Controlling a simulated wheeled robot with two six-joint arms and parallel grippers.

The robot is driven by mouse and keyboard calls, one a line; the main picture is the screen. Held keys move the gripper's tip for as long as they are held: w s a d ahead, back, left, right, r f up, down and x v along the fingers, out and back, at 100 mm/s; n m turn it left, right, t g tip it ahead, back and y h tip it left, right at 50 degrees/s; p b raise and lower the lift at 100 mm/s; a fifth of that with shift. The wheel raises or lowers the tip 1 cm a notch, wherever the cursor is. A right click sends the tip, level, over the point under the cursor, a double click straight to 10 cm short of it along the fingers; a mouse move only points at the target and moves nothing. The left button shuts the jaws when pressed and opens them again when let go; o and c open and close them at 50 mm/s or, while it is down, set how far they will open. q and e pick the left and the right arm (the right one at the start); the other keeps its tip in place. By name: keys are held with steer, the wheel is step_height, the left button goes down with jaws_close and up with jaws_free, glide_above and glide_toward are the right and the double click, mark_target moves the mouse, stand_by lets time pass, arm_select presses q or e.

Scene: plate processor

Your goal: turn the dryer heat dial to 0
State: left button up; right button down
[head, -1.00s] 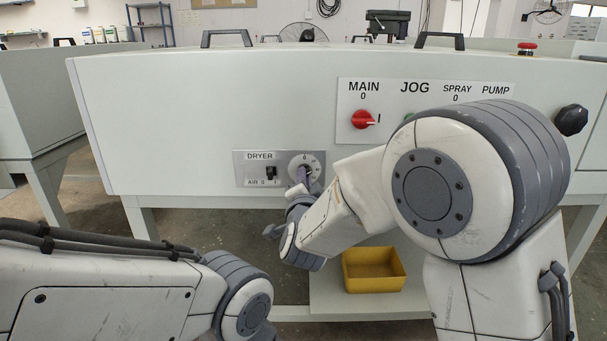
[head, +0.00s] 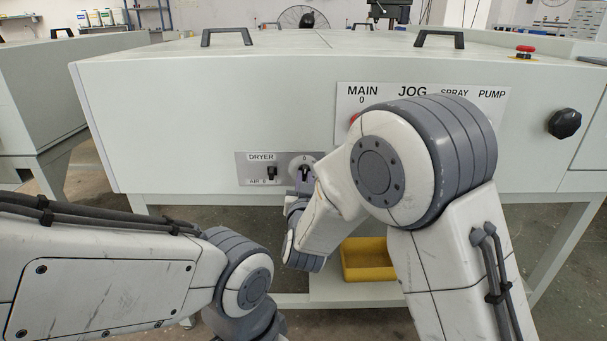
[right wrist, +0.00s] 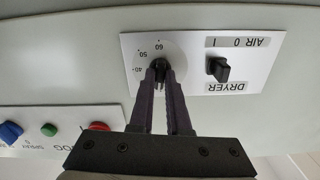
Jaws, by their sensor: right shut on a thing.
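The dryer heat dial (head: 295,166) is a pale round disc with a black knob (head: 304,169) on the grey dryer panel (head: 252,178). A 0 shows at its top in the head view; the knob looks about upright beneath it. In the right wrist view the dial (right wrist: 142,52) appears upside down, with 40, 50 and 60 readable. My right gripper (head: 303,180) is shut on the knob from below; its fingers (right wrist: 160,74) hide most of the knob. My left arm is at lower left in the head view, its gripper out of frame.
The black air switch (head: 272,173) is just left of the dial. Above right, my right arm partly covers the main, jog, spray and pump panel (head: 345,98). A yellow bin (head: 366,262) sits below, behind my right arm.

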steer(key=shift+n+p, duration=0.3)
steer(key=shift+n, duration=0.3)
steer(key=shift+f, duration=0.1)
steer(key=c, duration=0.9)
jaws_free()
steer(key=s+p, duration=0.1)
steer(key=s, duration=0.9)
steer(key=shift+s, duration=0.25)
